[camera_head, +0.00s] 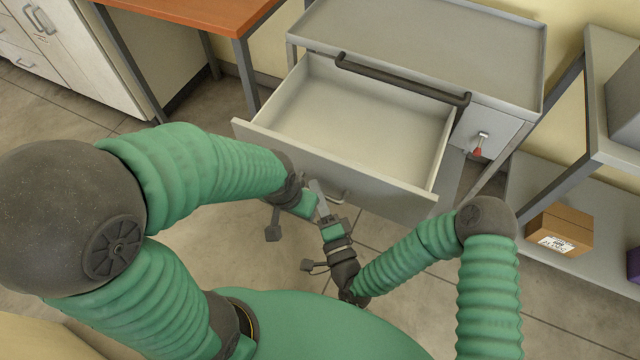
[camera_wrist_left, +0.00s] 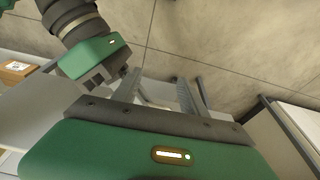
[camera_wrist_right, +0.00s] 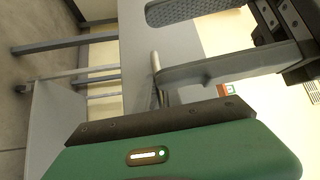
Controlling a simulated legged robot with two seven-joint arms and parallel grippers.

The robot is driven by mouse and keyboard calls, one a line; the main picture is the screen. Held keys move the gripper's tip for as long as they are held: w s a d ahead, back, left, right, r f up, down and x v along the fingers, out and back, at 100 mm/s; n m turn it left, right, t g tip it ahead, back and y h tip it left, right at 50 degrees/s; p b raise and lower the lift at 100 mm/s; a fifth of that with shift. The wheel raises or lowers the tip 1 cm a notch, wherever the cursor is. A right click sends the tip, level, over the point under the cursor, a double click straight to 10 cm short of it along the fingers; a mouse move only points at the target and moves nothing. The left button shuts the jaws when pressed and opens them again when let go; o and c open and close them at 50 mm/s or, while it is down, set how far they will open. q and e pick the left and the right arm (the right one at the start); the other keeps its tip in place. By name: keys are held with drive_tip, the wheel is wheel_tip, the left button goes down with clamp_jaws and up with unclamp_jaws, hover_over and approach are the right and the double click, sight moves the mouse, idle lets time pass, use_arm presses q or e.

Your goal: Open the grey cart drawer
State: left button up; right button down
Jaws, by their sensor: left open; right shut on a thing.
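The grey cart (camera_head: 420,45) stands at the back, and its drawer (camera_head: 340,165) is pulled well out, showing an empty pale interior. A small handle (camera_head: 338,198) sits low on the drawer front. My right gripper (camera_head: 320,196) is at the drawer front by this handle, shut on it; the contact is partly hidden in the head view. A light bar of the handle (camera_wrist_right: 155,66) shows at its fingertips in the right wrist view. My left gripper (camera_wrist_left: 160,92) is open and empty close beside the right one, its fingers mostly hidden in the head view.
A dark bar (camera_head: 400,80) crosses the cart above the drawer. A red-tipped fitting (camera_head: 479,146) is on the cart's right front. An orange-topped table (camera_head: 205,12) stands left, and a shelf with a cardboard box (camera_head: 560,229) stands right. Floor shows before the drawer.

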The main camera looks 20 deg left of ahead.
drive_tip(key=shift+f, duration=0.3)
drive_tip(key=c, duration=1.5)
unclamp_jaws()
drive_tip(key=shift+w, duration=0.1)
drive_tip(key=shift+r, duration=0.1)
drive_tip(key=p+v, duration=0.1)
drive_tip(key=v, duration=0.6)
drive_tip(key=shift+s+d, duration=0.15)
drive_tip(key=shift+s, duration=0.05)
drive_tip(key=b+x, duration=0.1)
drive_tip(key=x, duration=0.6)
drive_tip(key=shift+w+a+r, duration=0.1)
drive_tip(key=shift+w+a, duration=0.15)
